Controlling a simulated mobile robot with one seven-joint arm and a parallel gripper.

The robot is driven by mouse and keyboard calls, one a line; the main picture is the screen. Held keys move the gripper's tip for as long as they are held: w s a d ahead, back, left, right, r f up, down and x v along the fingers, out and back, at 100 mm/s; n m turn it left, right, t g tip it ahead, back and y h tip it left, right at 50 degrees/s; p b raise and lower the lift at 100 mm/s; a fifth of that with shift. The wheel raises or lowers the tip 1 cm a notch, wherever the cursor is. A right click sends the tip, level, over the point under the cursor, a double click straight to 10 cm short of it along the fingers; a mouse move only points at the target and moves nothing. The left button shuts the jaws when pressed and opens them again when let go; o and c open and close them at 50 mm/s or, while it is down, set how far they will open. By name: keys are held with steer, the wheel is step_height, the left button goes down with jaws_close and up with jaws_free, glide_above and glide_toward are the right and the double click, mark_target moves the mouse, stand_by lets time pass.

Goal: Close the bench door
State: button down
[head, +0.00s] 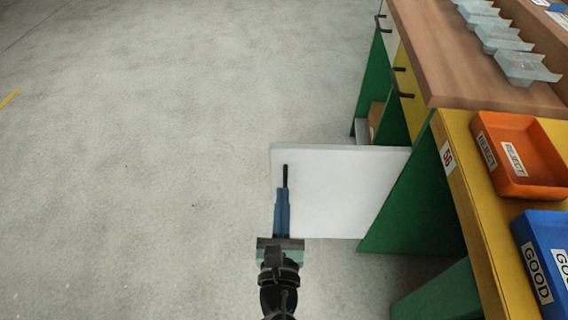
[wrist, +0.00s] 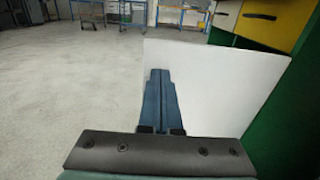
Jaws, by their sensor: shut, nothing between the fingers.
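The bench door is a white panel (head: 335,200) standing open, sticking out to the left from the green side of the bench (head: 420,205). It also fills the middle right of the wrist view (wrist: 215,90). A thin dark upright bar (head: 285,173), which looks like its handle, is near the door's free left edge. My gripper (head: 283,192) is shut and empty, its blue fingers in front of the door face just below that bar. The closed fingers show in the wrist view (wrist: 159,73) against the white panel. I cannot tell whether they touch it.
The bench's yellow top (head: 465,175) holds an orange REJECT bin (head: 525,180) and a blue GOOD bin (head: 535,255). Drawers with dark handles (head: 405,90) are beyond the door, under a wooden top (head: 450,65). The concrete floor (head: 140,150) on the left is clear.

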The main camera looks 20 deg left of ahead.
mark_target(285, 156)
steer(key=x, duration=0.8)
steer(key=shift+w, duration=0.1)
steer(key=shift+w+f, duration=0.1)
steer(key=shift+w, duration=0.05)
